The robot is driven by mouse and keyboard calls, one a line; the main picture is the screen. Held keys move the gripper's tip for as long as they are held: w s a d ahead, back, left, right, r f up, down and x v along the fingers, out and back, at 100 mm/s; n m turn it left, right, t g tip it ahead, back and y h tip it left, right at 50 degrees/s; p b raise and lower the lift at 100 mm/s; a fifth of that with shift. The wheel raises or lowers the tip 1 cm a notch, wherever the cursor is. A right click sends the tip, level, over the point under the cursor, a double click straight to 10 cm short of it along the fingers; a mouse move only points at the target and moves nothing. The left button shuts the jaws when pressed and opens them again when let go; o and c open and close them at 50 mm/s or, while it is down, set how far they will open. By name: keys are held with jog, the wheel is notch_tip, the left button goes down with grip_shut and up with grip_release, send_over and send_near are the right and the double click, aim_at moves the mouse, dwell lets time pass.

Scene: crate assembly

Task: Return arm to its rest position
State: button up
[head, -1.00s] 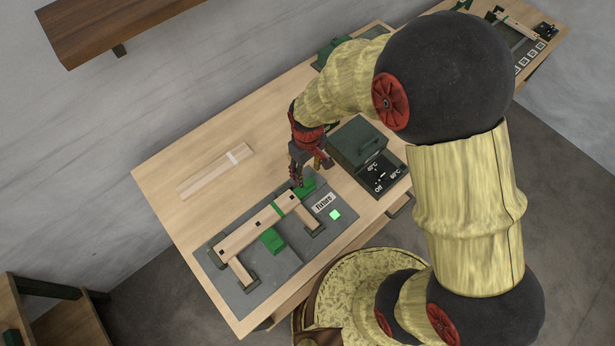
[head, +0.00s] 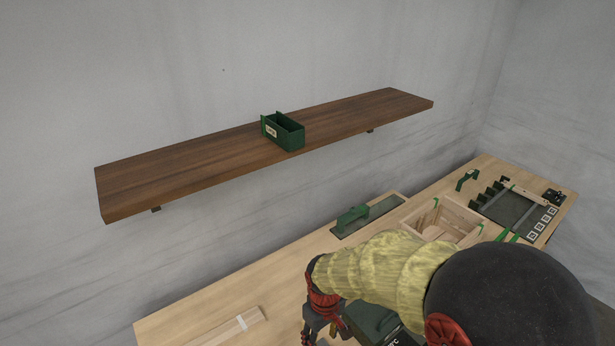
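My gripper (head: 322,333) is at the bottom of the head view, above the wooden workbench (head: 275,284). Its fingertips are at or past the lower edge of the picture, so I cannot tell whether it is open or shut. No held object shows in the part I see. My arm reaches in from the lower right, bent over the bench, and hides part of the bench and of a dark green box (head: 372,318) beside the gripper.
A dark shelf (head: 190,168) with a green bin (head: 284,133) hangs on the wall above. On the bench are a banded wooden strip (head: 225,330), a green-handled tool on a grey mat (head: 382,212), a wooden crate (head: 462,213) and a dark rack (head: 508,212) at the far right.

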jog(key=s+d+r+m+t+b, duration=0.5)
jog(key=s+d+r+m+b, duration=0.1)
jog(key=s+d+r+b, duration=0.6)
jog(key=shift+s+d+r+m+t+b, duration=0.15)
jog(key=shift+s+d+m+t+b, duration=0.2)
jog(key=shift+s+d+b, duration=0.45)
jog(key=shift+a, duration=0.1)
dwell(1.2)
